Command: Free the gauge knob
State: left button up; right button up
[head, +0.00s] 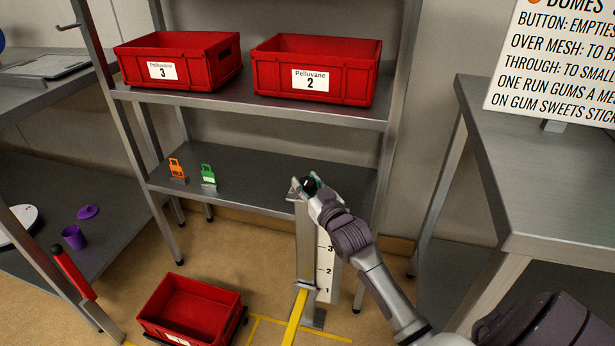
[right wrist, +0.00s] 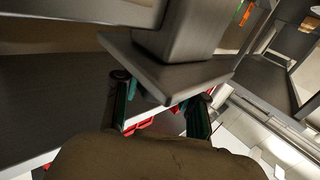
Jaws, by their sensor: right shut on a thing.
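The gauge (head: 308,235) is an upright grey post with a white scale (head: 326,270) marked 1, 2 and 3, in front of the shelf rack. A yellow bar (head: 296,318) meets it low down, near the 1. My right gripper (head: 306,186) is at the top of the post, its arm coming from the lower right. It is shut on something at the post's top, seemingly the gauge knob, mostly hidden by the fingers. In the right wrist view, the fingers (right wrist: 160,100) stand either side of the underside of a grey block (right wrist: 165,65). My left gripper is out of view.
Red crates marked 3 (head: 200,72) and 2 (head: 345,85) stand on the upper shelf. Orange (head: 177,168) and green (head: 208,174) tags stand on the lower shelf. Another red crate (head: 190,305) is on the floor, left of the gauge. A steel table (head: 540,170) stands right.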

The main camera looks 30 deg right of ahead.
jog(key=shift+r+n+y, duration=0.15)
jog(key=shift+n+y, duration=0.25)
jog(key=shift+y, duration=0.2)
jog(key=o, duration=1.2)
jog(key=shift+c, duration=0.2)
jog(key=s, duration=1.2)
jog(key=shift+a, duration=0.4)
